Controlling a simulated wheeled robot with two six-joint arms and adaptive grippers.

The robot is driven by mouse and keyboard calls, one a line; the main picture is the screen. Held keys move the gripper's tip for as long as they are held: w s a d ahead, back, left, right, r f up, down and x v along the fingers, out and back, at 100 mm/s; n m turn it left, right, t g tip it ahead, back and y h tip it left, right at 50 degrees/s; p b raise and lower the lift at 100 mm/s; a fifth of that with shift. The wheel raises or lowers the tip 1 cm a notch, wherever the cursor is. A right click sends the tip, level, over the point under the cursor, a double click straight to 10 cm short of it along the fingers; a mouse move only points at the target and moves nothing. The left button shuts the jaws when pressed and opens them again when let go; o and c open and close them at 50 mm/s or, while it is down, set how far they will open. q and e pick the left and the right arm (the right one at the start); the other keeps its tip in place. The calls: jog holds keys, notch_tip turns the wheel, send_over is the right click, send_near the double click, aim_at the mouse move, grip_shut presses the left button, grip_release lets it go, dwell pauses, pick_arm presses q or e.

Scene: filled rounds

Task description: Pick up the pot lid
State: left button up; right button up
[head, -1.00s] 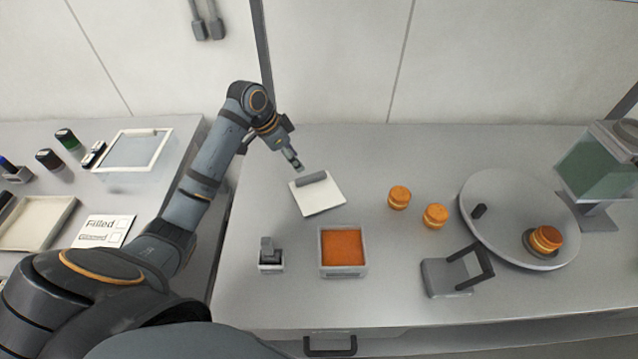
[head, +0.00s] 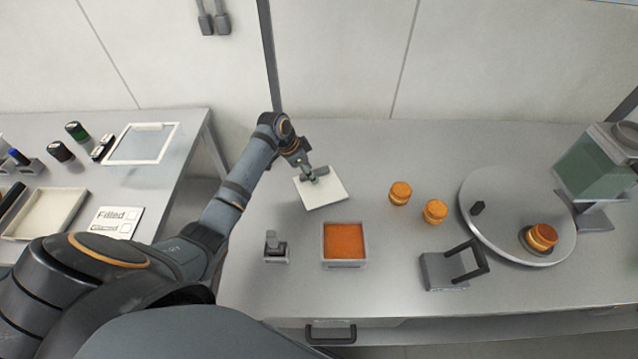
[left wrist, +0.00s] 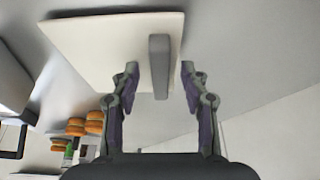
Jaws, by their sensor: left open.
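The pot lid (head: 325,196) is a white square plate with a grey bar handle (head: 321,172) near its back edge. It lies on the grey table behind an open square pot (head: 344,263) filled with orange. My left gripper (head: 312,179) is at the handle. In the left wrist view my left gripper (left wrist: 159,72) is open, with one finger on each side of the lid's handle (left wrist: 160,62) and gaps between. The lid's white plate (left wrist: 85,50) also shows there. My right gripper is not in view.
A small grey stamp-like block (head: 275,250) stands left of the pot. To the right are two orange rounds (head: 400,193) (head: 435,211), a grey stand (head: 445,272) and a round turntable (head: 500,235) with another orange round. A side table (head: 160,185) is at left.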

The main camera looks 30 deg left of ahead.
pick_arm(q)
jog(key=c, duration=0.6)
grip_shut()
jog(key=shift+r, duration=0.15)
